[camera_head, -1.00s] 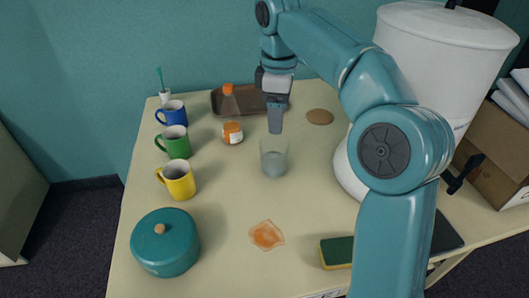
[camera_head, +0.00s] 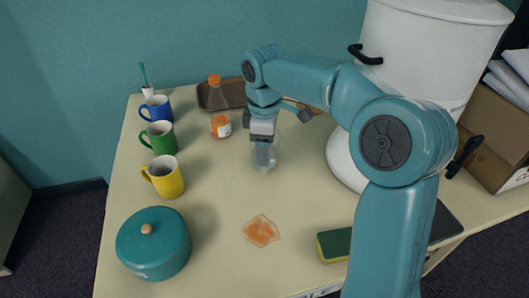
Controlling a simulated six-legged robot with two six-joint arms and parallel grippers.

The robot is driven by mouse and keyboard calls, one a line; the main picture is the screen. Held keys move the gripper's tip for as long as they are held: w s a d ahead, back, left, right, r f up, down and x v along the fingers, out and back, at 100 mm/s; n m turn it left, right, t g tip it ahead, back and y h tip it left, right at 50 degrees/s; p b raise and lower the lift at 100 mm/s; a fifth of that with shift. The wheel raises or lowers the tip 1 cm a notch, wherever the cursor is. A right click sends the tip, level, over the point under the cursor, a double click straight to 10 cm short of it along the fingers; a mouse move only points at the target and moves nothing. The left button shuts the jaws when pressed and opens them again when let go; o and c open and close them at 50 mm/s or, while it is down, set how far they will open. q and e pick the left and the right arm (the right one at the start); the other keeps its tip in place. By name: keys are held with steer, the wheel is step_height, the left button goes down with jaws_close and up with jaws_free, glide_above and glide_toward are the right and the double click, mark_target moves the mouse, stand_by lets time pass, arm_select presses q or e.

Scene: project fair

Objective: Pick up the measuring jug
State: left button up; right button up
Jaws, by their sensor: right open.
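The measuring jug (camera_head: 265,165) looks like a clear, see-through vessel standing upright on the table near its middle. My right gripper (camera_head: 264,153) comes down over it from above, with its fingers at the jug's upper part. The fingers overlap the jug in the picture, and I cannot tell whether they are inside it, around it or in front of it. The gripper is open. The jug's rim is partly hidden by the gripper. My left gripper is not in view.
Blue (camera_head: 157,109), green (camera_head: 161,138) and yellow (camera_head: 166,177) mugs line the left side. A teal pot (camera_head: 153,244), an orange spill (camera_head: 261,231) and a sponge (camera_head: 334,245) are nearer.

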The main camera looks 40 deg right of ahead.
step_height(320, 180, down, 3)
steer(key=shift+w+d+f, duration=0.1)
steer(key=shift+w+f, duration=0.05)
jaws_close()
steer(key=shift+r, duration=0.2)
